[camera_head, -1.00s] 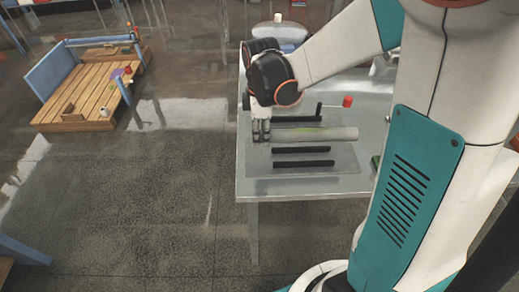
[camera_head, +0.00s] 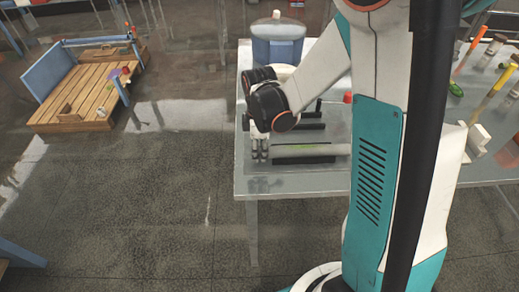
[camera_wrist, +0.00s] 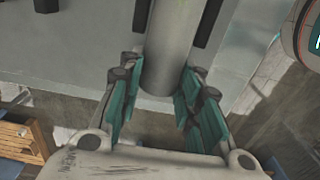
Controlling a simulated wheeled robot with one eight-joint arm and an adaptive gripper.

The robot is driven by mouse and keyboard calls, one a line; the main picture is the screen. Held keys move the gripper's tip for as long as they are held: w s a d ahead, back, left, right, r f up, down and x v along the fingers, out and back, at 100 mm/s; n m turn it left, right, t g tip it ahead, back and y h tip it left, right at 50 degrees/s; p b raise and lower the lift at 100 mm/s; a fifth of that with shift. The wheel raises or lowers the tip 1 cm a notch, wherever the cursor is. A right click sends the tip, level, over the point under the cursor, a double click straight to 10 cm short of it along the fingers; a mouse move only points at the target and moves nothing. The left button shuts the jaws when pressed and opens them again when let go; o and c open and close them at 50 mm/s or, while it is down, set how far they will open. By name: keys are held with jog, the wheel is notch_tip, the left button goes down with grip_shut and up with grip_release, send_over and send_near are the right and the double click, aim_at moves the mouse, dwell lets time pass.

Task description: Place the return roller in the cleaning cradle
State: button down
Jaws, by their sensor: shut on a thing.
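The return roller is a long pale-grey cylinder (camera_head: 318,149) with a faint green tint on it, lying level across the head view. My gripper (camera_head: 260,155) is shut on its left end, near the table's left edge. In the wrist view the roller (camera_wrist: 168,45) runs away from between the teal-padded fingers of my gripper (camera_wrist: 160,92). Black bars flank it there, one on the left (camera_wrist: 141,14) and one on the right (camera_wrist: 208,22). They may be the cleaning cradle. In the head view a front bar (camera_head: 305,160) shows just below the roller. Contact with the bars cannot be told.
The grey table (camera_head: 290,184) has a bare front strip. Another black bar (camera_head: 304,127) lies behind the roller. A large blue container (camera_head: 277,45) stands at the back. Colored-handled tools (camera_head: 470,48) lie on the right. A wooden platform (camera_head: 75,103) stands on the floor at left.

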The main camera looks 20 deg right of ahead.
jog(key=shift+f, duration=0.1)
jog(key=c, duration=1.2)
grip_release()
jog(key=shift+o, duration=0.2)
notch_tip(320, 180, up, 12)
jog(key=p, duration=0.4)
jog(key=s+r+m+t, duration=0.7)
jog(key=s+r+m, duration=0.4)
jog(key=s+m, duration=0.3)
jog(key=shift+s, duration=0.5)
jog(key=shift+b, duration=0.3)
